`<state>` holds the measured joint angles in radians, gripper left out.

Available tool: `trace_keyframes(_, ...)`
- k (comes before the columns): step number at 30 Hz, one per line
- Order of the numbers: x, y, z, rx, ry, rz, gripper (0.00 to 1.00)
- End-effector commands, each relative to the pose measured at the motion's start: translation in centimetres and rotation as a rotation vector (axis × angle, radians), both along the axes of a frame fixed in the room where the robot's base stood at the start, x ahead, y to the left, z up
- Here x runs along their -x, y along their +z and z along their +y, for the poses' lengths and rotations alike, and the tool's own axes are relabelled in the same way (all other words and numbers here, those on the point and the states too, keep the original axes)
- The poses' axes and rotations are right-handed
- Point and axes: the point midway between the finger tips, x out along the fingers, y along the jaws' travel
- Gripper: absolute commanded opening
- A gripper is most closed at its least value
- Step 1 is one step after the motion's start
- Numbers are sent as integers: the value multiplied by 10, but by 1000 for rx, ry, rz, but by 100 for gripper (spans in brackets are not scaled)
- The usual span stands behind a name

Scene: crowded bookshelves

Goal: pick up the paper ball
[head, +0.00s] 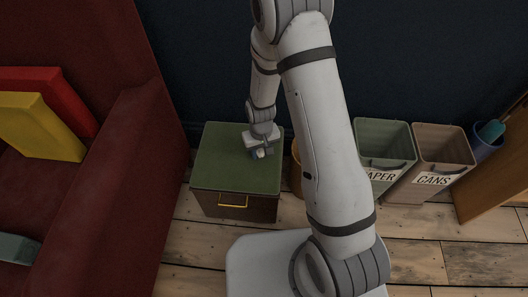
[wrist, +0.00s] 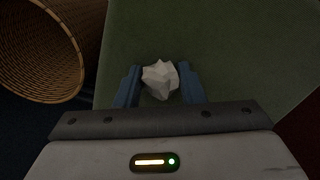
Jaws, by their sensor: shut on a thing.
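The paper ball (wrist: 160,80) is white and crumpled. In the wrist view it sits between the two blue fingers of my gripper (wrist: 160,86), which are shut on it. In the head view my gripper (head: 261,153) is over the green top of a small cabinet (head: 222,160), and the ball is only a small pale patch there, mostly hidden by the gripper. I cannot tell whether the ball touches the cabinet top or is just above it.
A wicker basket (wrist: 40,50) stands beside the cabinet. Right of my arm are a green bin (head: 385,140) marked for paper and a brown CANS bin (head: 443,150). A red sofa (head: 120,190) with cushions is at left. The cabinet top looks otherwise clear.

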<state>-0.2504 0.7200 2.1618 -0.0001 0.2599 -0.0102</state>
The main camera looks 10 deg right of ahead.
Motion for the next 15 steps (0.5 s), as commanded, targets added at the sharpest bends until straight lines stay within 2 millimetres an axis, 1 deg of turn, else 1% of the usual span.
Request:
trace_keyframes(1, 0, 0, 0, 0, 0, 0, 16)
trace_keyframes(3, 0, 0, 0, 0, 0, 0, 13)
trace_keyframes(13, 0, 0, 0, 0, 1, 0, 12)
trace_keyframes(15, 0, 3, 1, 0, 1, -1, 12)
